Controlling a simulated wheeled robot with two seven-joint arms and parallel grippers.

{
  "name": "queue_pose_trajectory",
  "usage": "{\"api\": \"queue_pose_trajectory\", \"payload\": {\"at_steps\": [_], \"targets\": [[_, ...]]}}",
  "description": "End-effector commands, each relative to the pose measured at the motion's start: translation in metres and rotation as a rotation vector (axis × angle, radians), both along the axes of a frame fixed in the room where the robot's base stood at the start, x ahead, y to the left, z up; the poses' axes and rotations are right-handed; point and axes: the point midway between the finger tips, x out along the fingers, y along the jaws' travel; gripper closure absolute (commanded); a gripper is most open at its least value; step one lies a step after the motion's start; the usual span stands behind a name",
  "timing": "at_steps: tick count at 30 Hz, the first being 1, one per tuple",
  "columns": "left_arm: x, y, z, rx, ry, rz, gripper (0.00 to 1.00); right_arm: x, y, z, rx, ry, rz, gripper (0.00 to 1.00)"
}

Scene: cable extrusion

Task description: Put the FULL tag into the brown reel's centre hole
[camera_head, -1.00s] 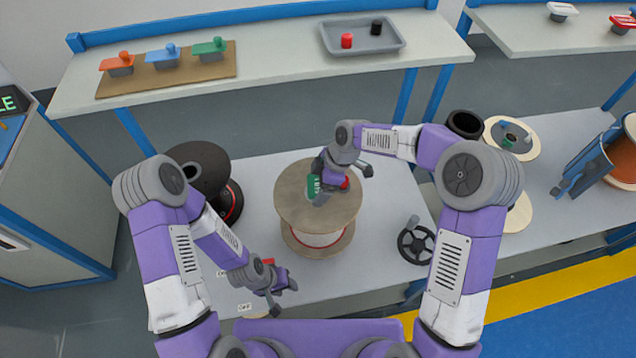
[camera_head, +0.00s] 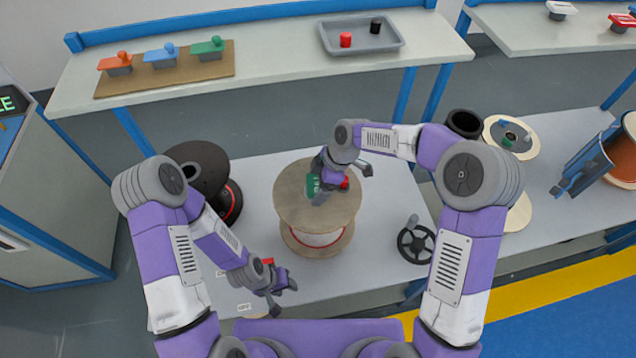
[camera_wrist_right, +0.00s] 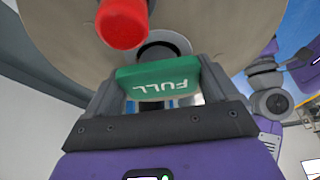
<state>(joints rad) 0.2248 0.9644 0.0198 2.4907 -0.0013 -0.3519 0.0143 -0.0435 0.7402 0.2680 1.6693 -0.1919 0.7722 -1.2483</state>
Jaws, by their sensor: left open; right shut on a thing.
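The brown reel (camera_head: 300,222) stands on the low bench in the middle of the head view, its flat round flange facing up. My right gripper (camera_head: 325,190) is over the flange, shut on the green FULL tag (camera_head: 312,185). In the right wrist view the tag (camera_wrist_right: 160,82) sits between the two fingers, with the lettering upside down. The reel's dark centre hole (camera_wrist_right: 158,50) shows just beyond the tag; whether the tag touches it I cannot tell. My left gripper (camera_head: 283,292) is open and empty, low at the front left of the reel.
A red cylinder (camera_wrist_right: 122,22) stands up by the tag, close to my right gripper. A black reel (camera_head: 200,168) is left of the brown reel, and a dark handwheel (camera_head: 416,243) right of it. A shelf behind holds a grey tray (camera_head: 362,44) and several coloured tags on a brown board (camera_head: 140,82).

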Motion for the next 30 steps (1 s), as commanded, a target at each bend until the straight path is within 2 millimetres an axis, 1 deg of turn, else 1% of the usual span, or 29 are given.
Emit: {"api": "queue_pose_trajectory", "payload": {"at_steps": [20, 21, 22, 30], "targets": [[0.0, 0.0, -0.011, 0.0, 0.0, 0.0, 0.57, -0.002, -0.002, -0.021, -0.006, 0.005, 0.003, 0.43], [0.0, 0.0, -0.011, 0.0, 0.0, 0.0, 0.57, -0.002, -0.002, -0.02, -0.006, 0.005, 0.003, 0.07], [0.0, 0.0, -0.011, 0.0, 0.0, 0.0, 0.57, -0.002, -0.003, -0.02, -0.007, 0.005, 0.003, 0.03], [0.0, 0.0, -0.011, 0.0, 0.0, 0.0, 0.57, -0.002, -0.003, -0.021, -0.007, 0.005, 0.005, 0.03]]}}
